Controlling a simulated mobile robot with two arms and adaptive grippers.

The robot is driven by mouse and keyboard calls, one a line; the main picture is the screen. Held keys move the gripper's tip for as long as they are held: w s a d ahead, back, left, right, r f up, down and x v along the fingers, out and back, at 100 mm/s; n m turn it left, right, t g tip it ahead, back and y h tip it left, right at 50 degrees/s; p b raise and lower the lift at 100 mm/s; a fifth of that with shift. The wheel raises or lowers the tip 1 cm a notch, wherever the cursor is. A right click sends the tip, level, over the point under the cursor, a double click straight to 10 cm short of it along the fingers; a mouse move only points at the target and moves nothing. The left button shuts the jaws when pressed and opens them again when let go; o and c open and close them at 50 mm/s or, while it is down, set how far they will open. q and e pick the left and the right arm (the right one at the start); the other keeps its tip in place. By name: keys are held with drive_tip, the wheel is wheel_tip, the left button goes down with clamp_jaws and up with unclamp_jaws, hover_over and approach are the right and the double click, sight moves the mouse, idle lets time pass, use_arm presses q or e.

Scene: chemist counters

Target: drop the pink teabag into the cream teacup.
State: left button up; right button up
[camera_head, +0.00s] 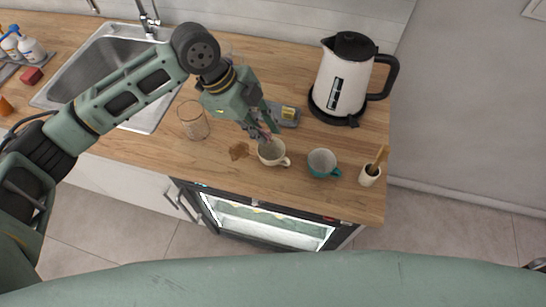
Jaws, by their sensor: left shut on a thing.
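The cream teacup (272,153) stands upright on the wooden counter, its handle toward the lower right. My left gripper (265,137) is directly above the cup's far rim, pointing down. It is shut on the pink teabag (268,138), of which only a small bit shows at the fingertips. Most of the teabag is hidden by the fingers, and I cannot tell whether it hangs inside the rim. My right gripper is not in view.
A teal cup (322,163) stands right of the cream teacup, with a mortar and pestle (370,174) beyond. A kettle (341,85) is behind. A grey tray (290,121) holds a yellow item. A glass (193,121) and brown spill (239,151) lie left, near the sink (75,75).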

use_arm(q)
drive_tip(key=o, duration=0.7)
drive_tip(key=shift+r, duration=0.1)
drive_tip(key=v, duration=1.2)
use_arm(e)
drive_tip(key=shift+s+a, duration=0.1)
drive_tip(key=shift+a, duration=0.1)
